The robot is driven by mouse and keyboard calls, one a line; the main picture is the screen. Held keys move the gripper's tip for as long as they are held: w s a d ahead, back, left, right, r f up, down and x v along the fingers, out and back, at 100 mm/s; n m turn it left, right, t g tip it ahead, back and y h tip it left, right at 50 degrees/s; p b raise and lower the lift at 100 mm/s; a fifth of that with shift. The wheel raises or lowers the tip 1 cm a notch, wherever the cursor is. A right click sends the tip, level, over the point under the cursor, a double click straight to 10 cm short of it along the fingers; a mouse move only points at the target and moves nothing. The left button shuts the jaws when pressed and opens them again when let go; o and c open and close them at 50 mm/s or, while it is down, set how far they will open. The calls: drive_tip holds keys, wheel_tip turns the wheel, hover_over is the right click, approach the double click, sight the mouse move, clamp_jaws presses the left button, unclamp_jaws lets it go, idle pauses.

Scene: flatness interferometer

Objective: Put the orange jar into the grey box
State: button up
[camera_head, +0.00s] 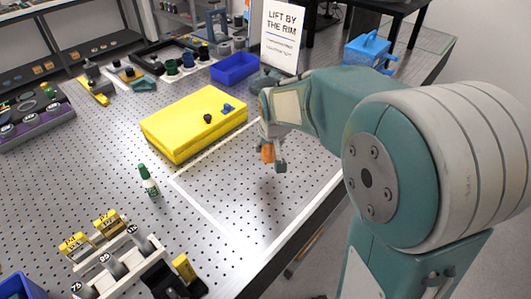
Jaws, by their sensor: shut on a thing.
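The orange jar (267,152) is small in the head view, held at my gripper (272,157) above the perforated metal table (235,205). My gripper is shut on it, with one dark fingertip showing at its right. The jar hangs clear of the table over the white-outlined area, near the right edge of the yellow box. My wrist hides part of the jar and the grip. I cannot tell for certain which thing is the grey box.
A yellow box (190,128) stands left of my gripper, with small knobs on top. A blue bin (234,69) and a sign (282,35) stand behind. The outlined area below my gripper is clear.

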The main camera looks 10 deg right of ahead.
drive_tip(key=w+f, duration=0.2)
drive_tip(key=f, duration=0.1)
drive_tip(key=shift+w+d+f, duration=0.1)
drive_tip(key=shift+w, duration=0.3)
wheel_tip(320, 180, down, 3)
drive_tip(key=shift+w+f, duration=0.1)
drive_tip(key=shift+f, duration=0.1)
drive_tip(key=o, duration=1.2)
